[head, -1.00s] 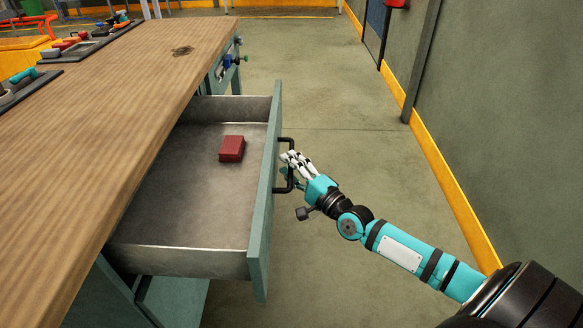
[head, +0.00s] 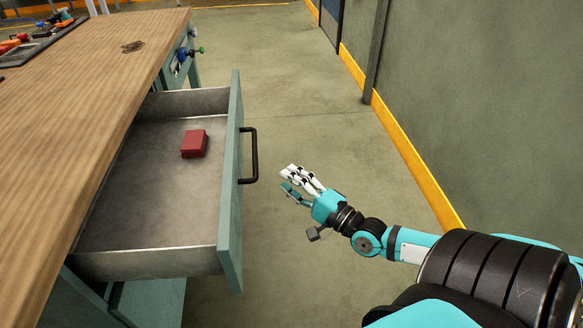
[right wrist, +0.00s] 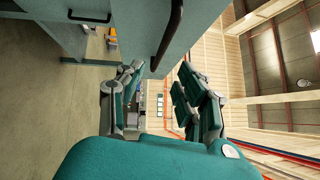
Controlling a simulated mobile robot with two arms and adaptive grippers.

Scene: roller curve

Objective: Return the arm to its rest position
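My right gripper (head: 297,185) is in the middle of the head view, to the right of the open drawer's black handle (head: 250,155). Its white and teal fingers are spread, hold nothing and do not touch the handle. In the right wrist view the fingers (right wrist: 160,100) are apart with a gap between them, and the dark handle (right wrist: 170,30) shows above. My right arm comes in from the lower right, bent. My left gripper is not in view.
The drawer (head: 150,262) stands pulled out from the wooden-topped workbench (head: 70,120). A red box (head: 194,143) lies in it. A grey wall (head: 490,90) with a yellow base strip is at the right. The floor between drawer and wall is clear.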

